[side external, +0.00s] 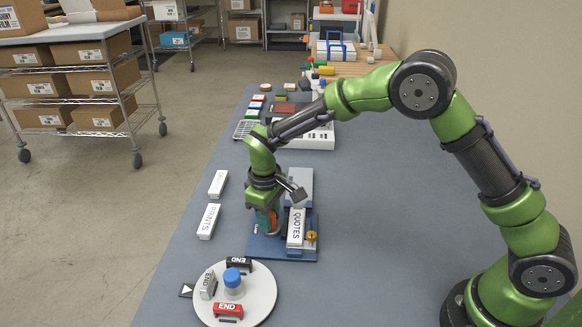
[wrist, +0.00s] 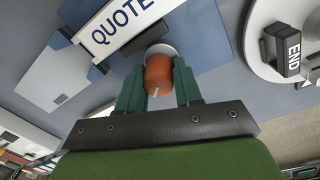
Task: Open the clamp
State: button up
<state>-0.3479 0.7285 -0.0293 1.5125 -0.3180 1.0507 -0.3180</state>
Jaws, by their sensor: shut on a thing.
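The clamp stands on a blue base plate (side external: 300,254) on the table, with a white block lettered QUOTES (side external: 296,228) on it. The block also shows at the top of the wrist view (wrist: 122,22). My gripper (wrist: 158,78) points down at the left side of the clamp and is shut on an orange handle (wrist: 158,75), one green finger on each side. A round grey metal part (wrist: 160,48) shows at the handle's far end. In the side external view my gripper (side external: 268,222) hides most of the handle. A brass knob (side external: 312,236) is at the plate's right.
Two white blocks, one lettered PRINTS (side external: 209,221), lie to the left. A keypad-like tray (side external: 318,140) and small items are behind. The table's right side is clear.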

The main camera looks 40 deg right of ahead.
jog(key=m, duration=0.4)
jog(key=shift+m, duration=0.3)
jog(key=shift+r+m, duration=0.1)
jog(key=shift+m, duration=1.5)
jog(key=o, duration=0.8)
jog(key=shift+c, duration=0.2)
notch_tip(320, 180, up, 17)
jog(key=shift+w+a, duration=0.2)
jog(key=shift+a, duration=0.15)
